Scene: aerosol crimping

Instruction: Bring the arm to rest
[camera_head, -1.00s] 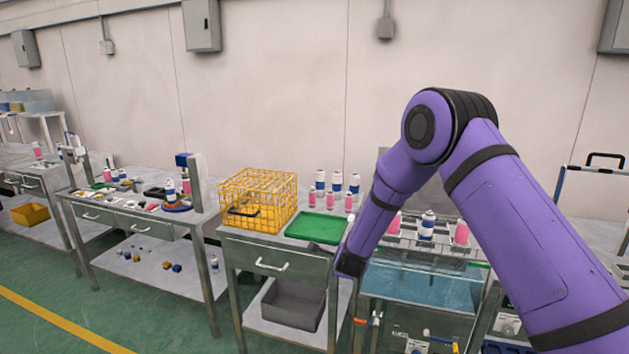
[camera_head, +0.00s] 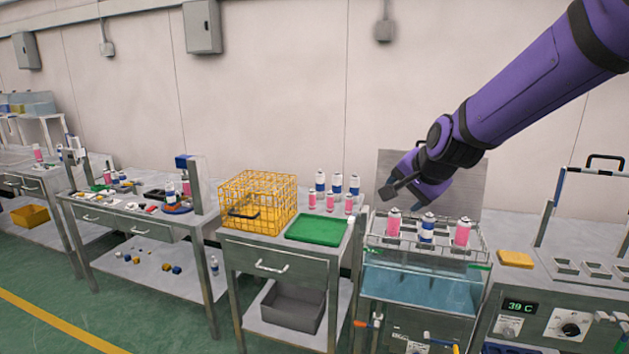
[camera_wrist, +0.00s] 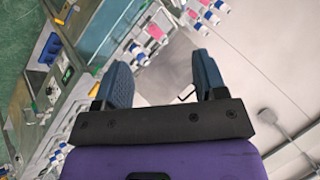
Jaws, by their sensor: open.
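My purple arm reaches in from the upper right in the head view. My gripper (camera_head: 388,192) hangs above the back left of the water bath, close over the pink can at the rack's left. In the wrist view my gripper (camera_wrist: 163,88) shows two blue-grey fingers spread apart with nothing between them. The wire rack (camera_head: 425,246) on the bath holds a pink can (camera_head: 393,226), a blue-and-white can (camera_head: 427,230) and another pink can (camera_head: 462,233), all upright. I cannot tell whether the gripper is clear of the rack's back panel.
The water bath (camera_head: 420,286) has a grey upright panel (camera_head: 462,180) behind it. To its left are a green tray (camera_head: 316,230), several standing cans and a yellow wire basket (camera_head: 258,205). A control bench with a yellow sponge-like block (camera_head: 515,259) stands right. Air above the benches is open.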

